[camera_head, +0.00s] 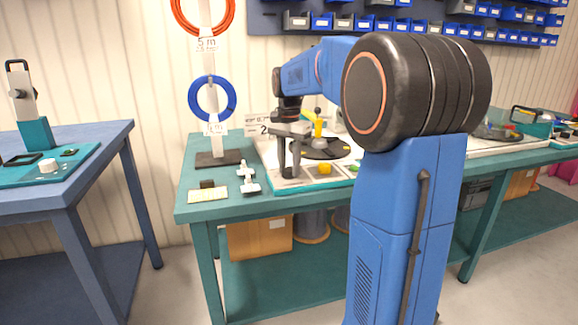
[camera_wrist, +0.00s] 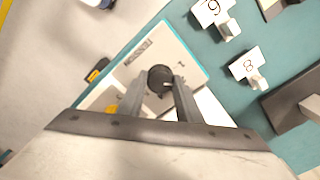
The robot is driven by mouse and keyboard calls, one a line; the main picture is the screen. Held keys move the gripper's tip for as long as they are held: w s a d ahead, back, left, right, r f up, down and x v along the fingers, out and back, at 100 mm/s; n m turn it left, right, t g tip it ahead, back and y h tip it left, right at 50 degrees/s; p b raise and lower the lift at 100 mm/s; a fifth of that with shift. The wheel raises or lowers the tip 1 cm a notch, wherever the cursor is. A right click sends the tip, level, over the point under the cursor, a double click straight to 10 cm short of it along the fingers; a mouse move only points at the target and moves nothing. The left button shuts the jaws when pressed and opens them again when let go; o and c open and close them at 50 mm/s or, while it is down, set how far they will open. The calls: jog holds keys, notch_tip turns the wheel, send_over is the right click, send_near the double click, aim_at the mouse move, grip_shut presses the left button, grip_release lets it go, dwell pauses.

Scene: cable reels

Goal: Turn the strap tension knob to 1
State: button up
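The strap tension knob, a small round black knob (camera_wrist: 160,76), sits on a white panel (camera_wrist: 176,48) in the wrist view. A light mark shows on its right side; the scale numbers are too small to read. In the head view the knob (camera_head: 287,172) is a dark stub at the left of the machine's panel, below my fingers. My gripper (camera_wrist: 157,81) is open, with one finger on each side of the knob. I cannot tell whether the fingers touch it. In the head view my gripper (camera_head: 290,157) points down over the panel.
A yellow button (camera_head: 325,168) is right of the knob, with a dark round plate (camera_head: 322,150) behind. A post holds a blue cable ring (camera_head: 192,99) at the left.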

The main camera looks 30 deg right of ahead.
aim_at(289, 169)
jog(key=shift+n, duration=0.4)
jog(key=n, duration=0.3)
jog(key=shift+n, duration=2)
jog(key=o, duration=1)
notch_tip(289, 169, up, 18)
jog(key=shift+f, duration=0.25)
